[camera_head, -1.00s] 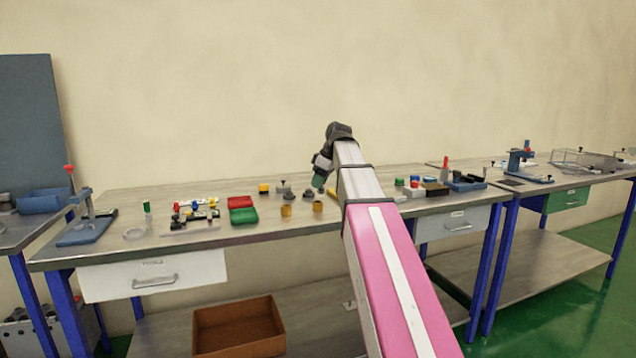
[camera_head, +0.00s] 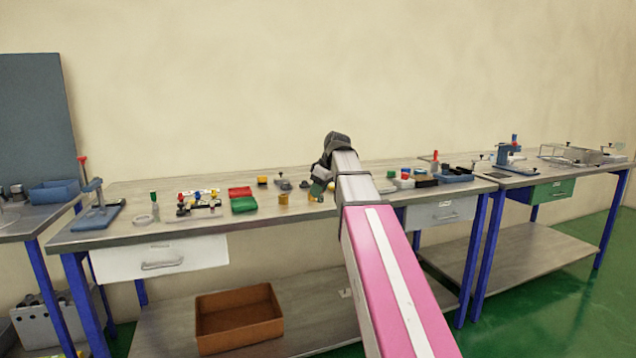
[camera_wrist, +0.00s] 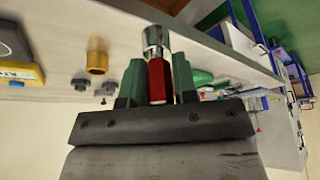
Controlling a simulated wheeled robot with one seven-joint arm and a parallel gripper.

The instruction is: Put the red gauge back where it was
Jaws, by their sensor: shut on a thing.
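My gripper (camera_wrist: 158,82) has green fingers and is shut on the red gauge (camera_wrist: 156,78), a red body with a silver end that sticks out past the fingertips. In the head view my gripper (camera_head: 318,188) is above the back-middle of the workbench (camera_head: 262,222), beside a brass cylinder (camera_head: 283,199). The gauge cannot be made out in the head view. The place where the gauge was cannot be told from these frames.
The brass cylinder also shows in the wrist view (camera_wrist: 97,58), with small dark knobs (camera_wrist: 80,85) near it. Red (camera_head: 240,191) and green (camera_head: 244,205) trays lie left of my gripper. A blue tray (camera_head: 455,175) stands to the right. The bench's front middle looks clear.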

